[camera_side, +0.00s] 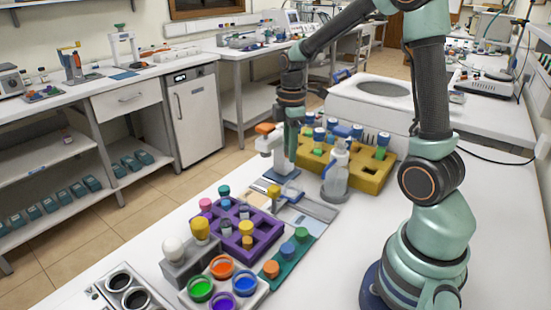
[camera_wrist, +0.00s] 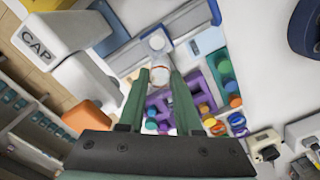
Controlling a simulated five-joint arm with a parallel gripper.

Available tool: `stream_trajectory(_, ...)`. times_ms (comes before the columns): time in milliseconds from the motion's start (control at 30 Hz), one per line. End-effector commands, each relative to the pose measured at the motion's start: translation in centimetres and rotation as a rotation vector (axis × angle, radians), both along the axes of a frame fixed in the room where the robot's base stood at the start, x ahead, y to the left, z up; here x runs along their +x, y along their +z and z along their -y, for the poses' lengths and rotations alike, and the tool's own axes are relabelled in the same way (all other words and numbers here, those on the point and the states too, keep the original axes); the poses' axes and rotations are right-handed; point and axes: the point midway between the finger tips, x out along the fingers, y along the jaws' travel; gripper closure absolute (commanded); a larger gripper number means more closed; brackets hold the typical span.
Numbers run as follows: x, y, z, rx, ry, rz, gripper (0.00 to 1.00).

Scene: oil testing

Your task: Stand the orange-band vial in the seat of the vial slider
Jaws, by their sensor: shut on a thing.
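My gripper (camera_wrist: 160,78) is shut on the orange-band vial (camera_wrist: 159,72), a small clear vial with an orange ring between the green fingertips in the wrist view. In the side view my gripper (camera_side: 290,152) hangs beside the white capping device, and I cannot make out the vial there. A grey rail with a blue edge, which looks like the vial slider (camera_side: 308,206), lies on the bench below. It also shows beyond the fingers in the wrist view (camera_wrist: 190,20). The held vial overlaps it there, so I cannot tell its height above the seat.
The white device marked CAP (camera_wrist: 70,38), with an orange part (camera_wrist: 90,119), stands close beside my gripper. Open bench lies to the right.

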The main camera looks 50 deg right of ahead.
Motion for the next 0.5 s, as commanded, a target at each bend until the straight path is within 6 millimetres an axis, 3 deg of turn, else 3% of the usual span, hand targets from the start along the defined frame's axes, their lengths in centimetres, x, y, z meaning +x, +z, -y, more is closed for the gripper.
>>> stream_trajectory(133,-0.2,-1.0,1.4,0.000,-0.046,0.000,1.00)
stream_trajectory(500,-0.2,-2.6,1.4,0.000,-0.048,0.000,1.00)
